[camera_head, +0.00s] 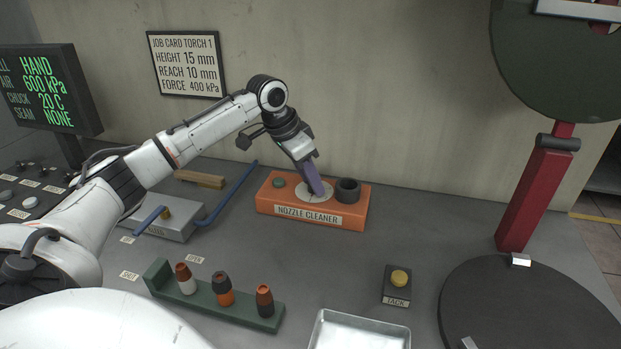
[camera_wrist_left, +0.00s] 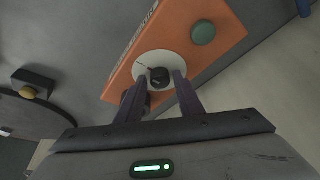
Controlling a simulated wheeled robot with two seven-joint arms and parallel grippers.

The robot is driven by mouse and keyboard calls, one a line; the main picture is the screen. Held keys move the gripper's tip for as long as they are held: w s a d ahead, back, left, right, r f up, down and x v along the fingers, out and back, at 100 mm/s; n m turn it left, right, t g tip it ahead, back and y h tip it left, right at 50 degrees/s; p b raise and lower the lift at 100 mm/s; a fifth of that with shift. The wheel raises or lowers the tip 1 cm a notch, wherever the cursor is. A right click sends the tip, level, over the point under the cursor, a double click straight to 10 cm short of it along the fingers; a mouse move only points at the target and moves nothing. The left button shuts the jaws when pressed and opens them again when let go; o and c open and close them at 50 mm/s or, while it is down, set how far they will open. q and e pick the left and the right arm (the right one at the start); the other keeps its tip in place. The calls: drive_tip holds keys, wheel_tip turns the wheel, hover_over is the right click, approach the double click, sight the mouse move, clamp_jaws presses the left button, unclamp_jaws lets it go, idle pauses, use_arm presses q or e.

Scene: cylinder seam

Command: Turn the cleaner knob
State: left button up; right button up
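The orange nozzle cleaner box (camera_head: 344,215) stands on the bench near the wall. Its white round dial (camera_head: 304,193) is on top, between a green button (camera_head: 279,183) and a dark cup (camera_head: 347,190). My left gripper (camera_head: 318,190) points down over the dial, and its purple fingers hide the knob in the head view. In the left wrist view the black knob (camera_wrist_left: 159,77) sits at the dial's centre, in line with the gap between my fingertips (camera_wrist_left: 158,82). The fingers are apart, one on each side, with visible space to the knob. My right gripper is not in view.
A green rack (camera_head: 220,305) with several nozzles stands in front. A grey block (camera_head: 165,222) with blue levers is left of the cleaner. The tack button box (camera_head: 397,286), a metal tray (camera_head: 360,333) and a dark turntable (camera_head: 540,300) are to the right.

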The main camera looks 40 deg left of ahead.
use_arm(q)
drive_tip(key=c, duration=0.7)
drive_tip(key=n, duration=0.2)
drive_tip(key=n+y, duration=0.1)
drive_tip(key=n, duration=0.1)
drive_tip(key=n+y, duration=0.1)
drive_tip(key=shift+d+n, duration=0.3)
drive_tip(key=shift+n, duration=0.1)
drive_tip(key=n, duration=0.2)
drive_tip(key=n+y, duration=0.1)
drive_tip(key=n, duration=0.1)
drive_tip(key=n+g+y, duration=0.1)
drive_tip(key=n, duration=0.1)
drive_tip(key=shift+w+d, duration=0.2)
drive_tip(key=shift+d, duration=0.1)
drive_tip(key=n+g, duration=0.1)
drive_tip(key=n, duration=0.2)
drive_tip(key=n+y, duration=0.1)
drive_tip(key=n, duration=0.1)
drive_tip(key=shift+w+r+n+g+y, duration=0.1)
drive_tip(key=shift+w+n+g+y, duration=0.1)
drive_tip(key=shift+n+g+y, duration=0.15)
drive_tip(key=n, duration=0.2)
drive_tip(key=n+g, duration=0.1)
drive_tip(key=n, duration=0.1)
drive_tip(key=n+g, duration=0.1)
drive_tip(key=n, duration=0.1)
drive_tip(key=shift+w+g, duration=0.25)
drive_tip(key=shift+n, duration=0.35)
drive_tip(key=o, duration=1)
